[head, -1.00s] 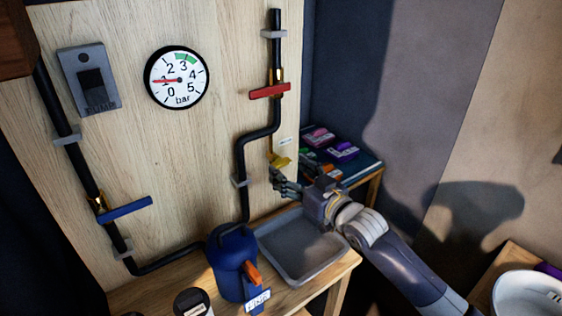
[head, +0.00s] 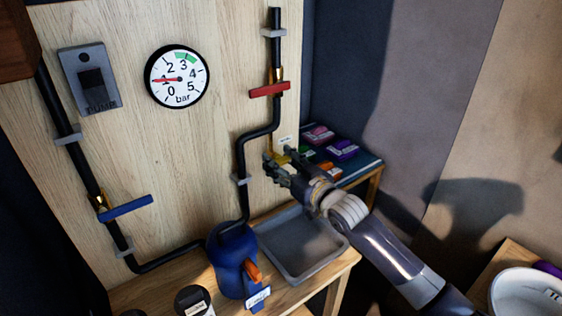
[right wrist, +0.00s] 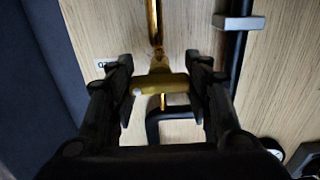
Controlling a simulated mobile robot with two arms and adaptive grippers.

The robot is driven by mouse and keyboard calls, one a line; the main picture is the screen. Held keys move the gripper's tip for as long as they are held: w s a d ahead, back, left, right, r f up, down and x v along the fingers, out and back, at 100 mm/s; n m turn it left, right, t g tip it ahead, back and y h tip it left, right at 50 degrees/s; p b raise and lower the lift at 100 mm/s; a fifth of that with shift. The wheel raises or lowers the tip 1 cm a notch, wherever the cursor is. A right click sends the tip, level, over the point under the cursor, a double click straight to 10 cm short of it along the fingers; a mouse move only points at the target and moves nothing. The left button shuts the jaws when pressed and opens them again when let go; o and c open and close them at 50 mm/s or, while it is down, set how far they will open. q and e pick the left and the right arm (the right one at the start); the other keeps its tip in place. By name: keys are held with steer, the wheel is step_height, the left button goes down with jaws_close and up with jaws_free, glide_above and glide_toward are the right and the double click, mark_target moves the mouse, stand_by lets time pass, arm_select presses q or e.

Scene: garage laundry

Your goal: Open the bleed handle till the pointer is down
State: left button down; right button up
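The yellow bleed handle (head: 282,157) sits on a thin brass pipe at the right of the wooden panel. It also shows in the right wrist view (right wrist: 160,84), lying crosswise. My right gripper (head: 277,161) is open around the handle. In the right wrist view its two fingers (right wrist: 162,85) stand on either side of the handle, with small gaps visible. In the head view the fingers hide part of the handle. The gauge (head: 178,77) has a red pointer directed left, near 1 bar. My left gripper is not in view.
A red-handled valve (head: 269,90) is above the bleed handle. A blue-handled valve (head: 126,207) is on the left pipe. A grey tray (head: 297,250) and a blue jug (head: 232,262) stand on the bench below. A grey switch (head: 90,78) is at upper left.

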steer(key=n, duration=0.4)
steer(key=shift+p, duration=0.3)
steer(key=shift+n, duration=0.9)
steer(key=o, duration=1.1)
